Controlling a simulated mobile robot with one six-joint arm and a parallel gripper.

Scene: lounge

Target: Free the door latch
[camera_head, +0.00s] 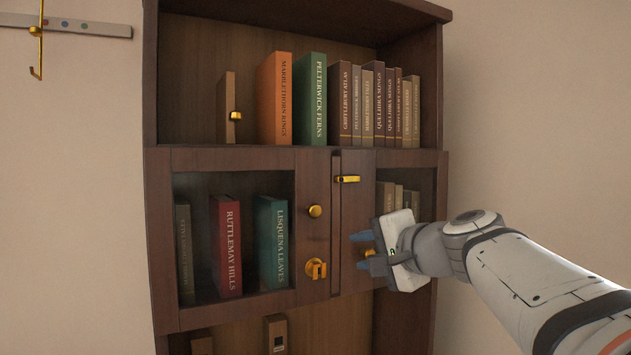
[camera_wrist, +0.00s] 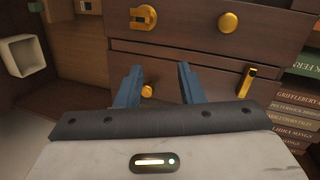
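Two glazed cabinet doors sit in the middle of a dark bookcase, the left door (camera_head: 316,240) and the right door (camera_head: 354,220). A brass latch bar (camera_head: 347,179) lies sideways near the top of the seam between them; it also shows in the wrist view (camera_wrist: 246,82). The left door carries a round knob (camera_head: 315,211) and a brass fitting (camera_head: 316,268) below it. A small brass knob (camera_head: 369,253) is on the right door. My gripper (camera_head: 356,251) is open, its blue fingers either side of this small knob in the wrist view (camera_wrist: 147,90). Contact cannot be told.
Books stand on the shelf above, including an orange book (camera_head: 274,98) and a green book (camera_head: 313,99). More books show behind the glass. A wall rail (camera_head: 90,28) with a brass hook (camera_head: 37,45) is at the upper left.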

